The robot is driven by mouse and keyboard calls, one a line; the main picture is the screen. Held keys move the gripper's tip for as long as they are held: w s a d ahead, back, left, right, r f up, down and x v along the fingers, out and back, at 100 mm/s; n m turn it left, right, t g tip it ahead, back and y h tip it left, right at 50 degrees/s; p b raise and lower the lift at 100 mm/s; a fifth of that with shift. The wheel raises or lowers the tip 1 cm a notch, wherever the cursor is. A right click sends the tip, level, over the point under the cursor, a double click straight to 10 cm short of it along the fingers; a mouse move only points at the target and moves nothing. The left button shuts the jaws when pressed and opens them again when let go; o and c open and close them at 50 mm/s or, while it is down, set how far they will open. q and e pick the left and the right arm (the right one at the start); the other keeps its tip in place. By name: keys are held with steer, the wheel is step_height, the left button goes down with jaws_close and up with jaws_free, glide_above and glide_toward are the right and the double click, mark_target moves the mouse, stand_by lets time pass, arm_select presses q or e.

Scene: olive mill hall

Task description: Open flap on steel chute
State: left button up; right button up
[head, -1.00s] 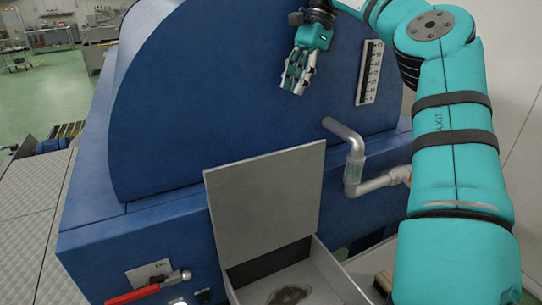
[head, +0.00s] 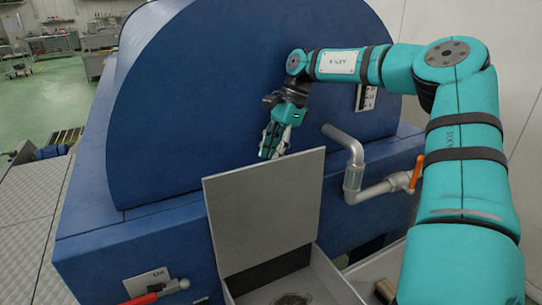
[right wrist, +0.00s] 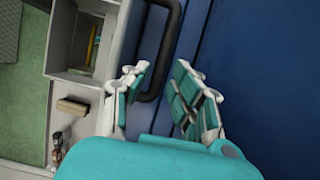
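The flap (head: 263,205) is a flat grey steel plate. It stands raised, tilted a little back, at the rear edge of the steel chute (head: 340,278). The open top of the chute shows a dark patch inside, cut off by the bottom of the picture. My right gripper (head: 272,154) points down just above and behind the flap's top edge, in front of the blue housing. My left gripper is not in view.
The blue machine housing (head: 190,110) fills the middle. A bent grey pipe (head: 352,165) with an orange lever (head: 417,172) sticks out right of the flap. A red-handled lever (head: 140,299) is at lower left. A wooden block (right wrist: 73,106) shows in the right wrist view.

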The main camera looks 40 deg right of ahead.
steer(key=shift+x, duration=0.9)
steer(key=shift+c, duration=0.3)
jaws_close()
